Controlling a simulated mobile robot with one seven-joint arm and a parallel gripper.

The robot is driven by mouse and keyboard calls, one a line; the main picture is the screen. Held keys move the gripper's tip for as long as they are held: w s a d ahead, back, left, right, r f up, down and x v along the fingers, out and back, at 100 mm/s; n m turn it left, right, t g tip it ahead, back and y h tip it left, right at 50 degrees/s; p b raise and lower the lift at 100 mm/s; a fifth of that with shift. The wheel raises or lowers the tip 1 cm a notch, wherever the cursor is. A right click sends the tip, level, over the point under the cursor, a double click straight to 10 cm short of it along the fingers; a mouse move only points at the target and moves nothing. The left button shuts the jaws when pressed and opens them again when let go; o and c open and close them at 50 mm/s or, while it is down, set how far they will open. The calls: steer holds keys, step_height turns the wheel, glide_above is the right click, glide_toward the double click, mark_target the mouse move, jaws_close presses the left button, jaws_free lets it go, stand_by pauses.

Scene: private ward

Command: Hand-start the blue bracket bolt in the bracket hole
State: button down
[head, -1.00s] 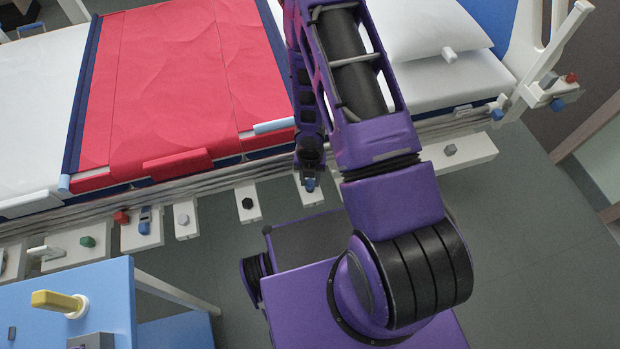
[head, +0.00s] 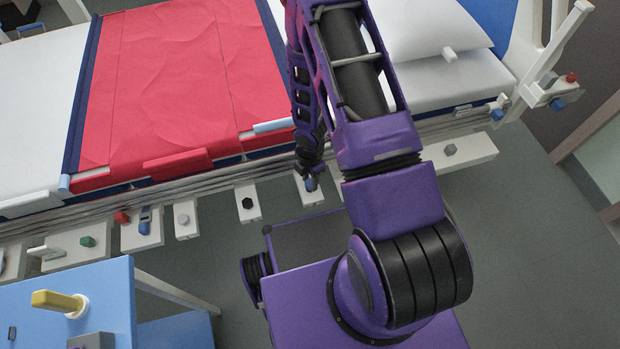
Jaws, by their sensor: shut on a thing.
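My gripper (head: 309,176) is at the end of the purple arm, pointing down beside the bed's near side rail. It is shut on the small blue bracket bolt (head: 311,185). The bolt shows just below the fingertips, over a white bracket plate (head: 312,199) that sticks out from the rail. The bracket hole is hidden under the bolt and fingers. I cannot tell from this view how far the bolt sits in the hole, or whether it is exactly upright.
More white plates along the rail carry a black bolt (head: 248,203), a grey one (head: 183,219), a green one (head: 88,241) and a red piece (head: 121,217). A blue table (head: 110,290) with a yellow-handled tool (head: 58,301) stands at lower left. The bed (head: 190,70) lies behind.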

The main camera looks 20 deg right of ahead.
steer(key=shift+m, duration=0.4)
steer(key=m, duration=0.4)
steer(key=shift+m, duration=0.3)
steer(key=m, duration=0.6)
steer(key=shift+m, duration=0.3)
steer(key=shift+c, duration=2.3)
jaws_free()
steer(key=shift+r, duration=0.1)
